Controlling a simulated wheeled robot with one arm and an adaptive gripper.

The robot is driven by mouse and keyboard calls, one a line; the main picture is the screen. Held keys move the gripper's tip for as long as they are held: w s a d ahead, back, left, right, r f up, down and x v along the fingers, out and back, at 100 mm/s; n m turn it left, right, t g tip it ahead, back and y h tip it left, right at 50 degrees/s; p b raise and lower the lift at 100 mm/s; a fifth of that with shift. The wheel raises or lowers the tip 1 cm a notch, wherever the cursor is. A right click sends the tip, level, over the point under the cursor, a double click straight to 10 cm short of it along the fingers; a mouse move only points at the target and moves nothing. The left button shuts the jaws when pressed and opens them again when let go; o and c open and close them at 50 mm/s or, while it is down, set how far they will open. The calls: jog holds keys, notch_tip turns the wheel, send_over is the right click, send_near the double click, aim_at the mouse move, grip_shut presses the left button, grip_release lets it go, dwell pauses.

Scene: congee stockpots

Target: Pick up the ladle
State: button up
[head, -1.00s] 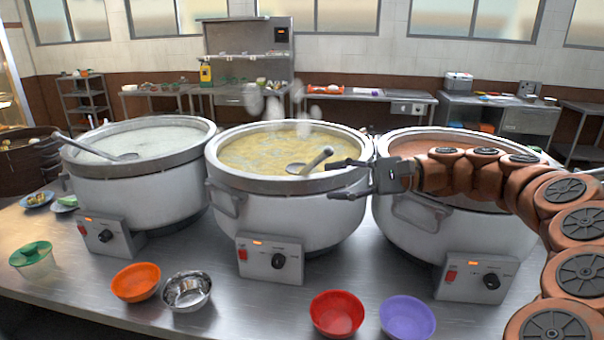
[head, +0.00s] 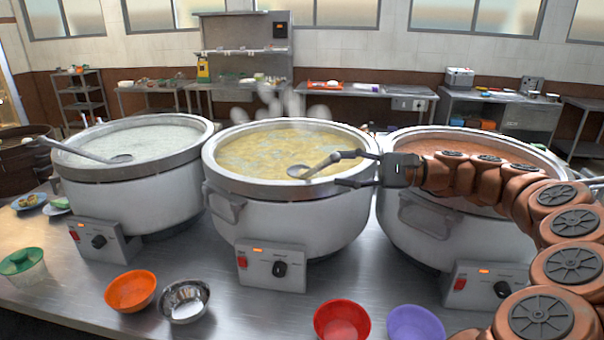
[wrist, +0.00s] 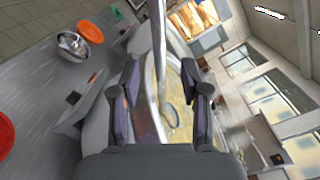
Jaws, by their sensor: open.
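A metal ladle (head: 301,171) rests in the middle stockpot (head: 285,215), its bowl in the yellow congee and its handle slanting up to the right over the rim. My gripper (head: 343,169) reaches in from the right at the pot's right rim, its fingers apart. In the head view the upper finger overlaps the handle's upper end, and I cannot tell whether they touch. In the wrist view the ladle's bowl (wrist: 171,117) shows between my gripper's open fingers (wrist: 166,93). Nothing is visibly held.
The left pot (head: 140,185) of white congee holds another ladle (head: 121,158). A right pot (head: 405,205) stands beneath my arm. Along the counter front are orange (head: 130,291), steel (head: 184,301), red (head: 342,322) and purple (head: 416,324) bowls, and a green container (head: 22,265) at the left.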

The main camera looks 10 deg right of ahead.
aim_at(320, 167)
jog(key=p+x, duration=0.1)
jog(key=x, duration=0.4)
jog(key=shift+a+r+p, duration=0.15)
jog(key=shift+a+p, duration=0.2)
jog(key=shift+a, duration=0.05)
grip_shut()
dwell(0.4)
